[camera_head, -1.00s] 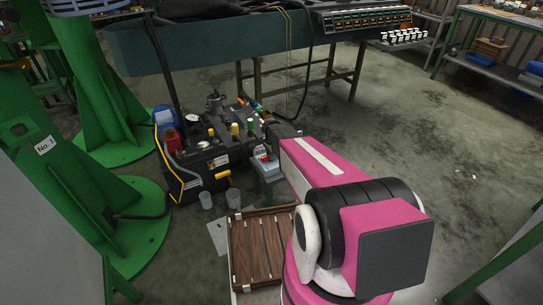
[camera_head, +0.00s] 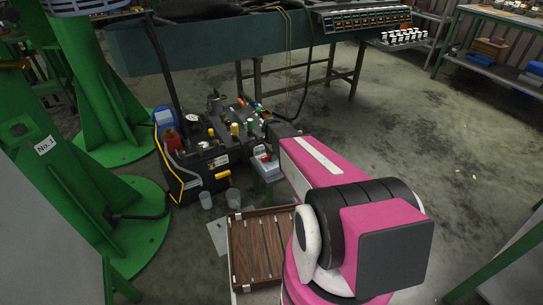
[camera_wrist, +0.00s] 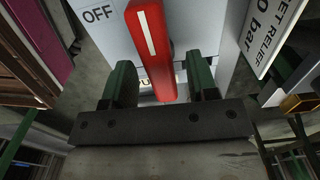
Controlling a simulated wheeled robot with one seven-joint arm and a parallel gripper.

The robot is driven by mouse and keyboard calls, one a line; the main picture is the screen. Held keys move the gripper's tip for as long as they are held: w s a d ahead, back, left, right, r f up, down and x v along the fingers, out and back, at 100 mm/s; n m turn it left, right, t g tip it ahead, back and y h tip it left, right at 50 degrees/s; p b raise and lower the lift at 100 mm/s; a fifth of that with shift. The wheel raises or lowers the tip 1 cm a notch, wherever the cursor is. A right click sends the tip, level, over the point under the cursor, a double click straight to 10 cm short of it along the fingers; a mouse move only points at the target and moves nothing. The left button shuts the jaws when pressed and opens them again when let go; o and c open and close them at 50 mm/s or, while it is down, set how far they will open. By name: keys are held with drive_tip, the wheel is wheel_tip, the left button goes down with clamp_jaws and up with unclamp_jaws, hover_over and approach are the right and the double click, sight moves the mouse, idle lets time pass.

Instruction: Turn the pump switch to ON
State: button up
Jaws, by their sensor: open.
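The red switch handle (camera_wrist: 150,45) with a white stripe fills the middle of the wrist view. It stands on a pale panel (camera_wrist: 195,25) marked "OFF" at the upper left; a lower label is mostly covered by the handle and my gripper. My gripper (camera_wrist: 161,76) is open, with one dark green finger on each side of the handle and gaps visible on both sides. In the head view the grey switch box (camera_head: 266,168) with its red handle (camera_head: 264,157) sits at the right end of the pump unit, beside my arm's end.
The black pump unit (camera_head: 205,155) with coloured knobs lies left of the switch box. A wooden slatted tray (camera_head: 262,248) and clear cups (camera_head: 206,200) are in front. In the wrist view a "RELIEF" sign (camera_wrist: 268,38) and brass fitting (camera_wrist: 300,103) are at the right.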

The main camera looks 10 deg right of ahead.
wheel_tip(320, 180, up, 10)
idle(0.5)
drive_tip(key=shift+r, duration=0.1)
